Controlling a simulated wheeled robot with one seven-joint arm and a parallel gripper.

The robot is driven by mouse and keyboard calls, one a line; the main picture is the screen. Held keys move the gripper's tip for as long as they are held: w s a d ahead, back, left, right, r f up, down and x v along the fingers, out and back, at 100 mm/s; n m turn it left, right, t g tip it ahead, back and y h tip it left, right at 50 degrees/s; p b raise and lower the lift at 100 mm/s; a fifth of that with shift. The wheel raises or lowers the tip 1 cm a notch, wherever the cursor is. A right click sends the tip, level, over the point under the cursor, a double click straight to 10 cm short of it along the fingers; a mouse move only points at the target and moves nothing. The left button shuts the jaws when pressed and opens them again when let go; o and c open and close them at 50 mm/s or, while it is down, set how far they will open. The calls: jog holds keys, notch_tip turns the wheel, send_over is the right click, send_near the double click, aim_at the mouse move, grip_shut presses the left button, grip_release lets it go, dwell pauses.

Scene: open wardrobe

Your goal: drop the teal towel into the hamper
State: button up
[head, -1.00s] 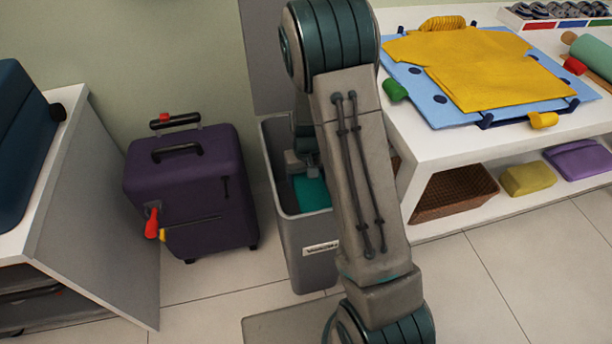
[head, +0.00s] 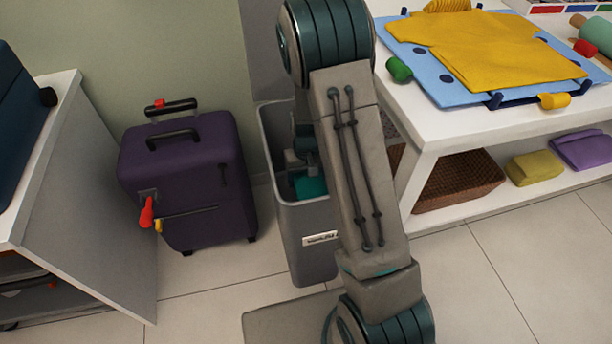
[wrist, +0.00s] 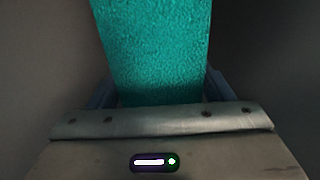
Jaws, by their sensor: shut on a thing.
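The teal towel (head: 312,187) shows as a small patch inside the grey hamper (head: 308,240), below the level of its rim. In the wrist view the towel (wrist: 155,50) hangs as a broad strip between the two fingers. My gripper (wrist: 158,95) is shut on the towel. In the head view my gripper (head: 300,162) is inside the hamper's opening, and my arm hides much of it. The lower end of the towel is hidden, so I cannot tell whether it touches the hamper's bottom.
A purple suitcase (head: 190,185) stands left of the hamper. On the right, a white bench (head: 450,125) holds a folding board (head: 440,85) with a yellow garment (head: 490,50). A wicker basket (head: 460,180) and folded cloths sit on its lower shelf. Dark hamper walls surround the towel.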

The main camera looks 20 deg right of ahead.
jog(key=shift+f+b, duration=0.4)
jog(key=shift+f, duration=0.2)
dwell(0.5)
jog(key=o, duration=0.8)
jog(key=shift+c, duration=0.3)
notch_tip(320, 180, up, 9)
jog(key=p, duration=0.7)
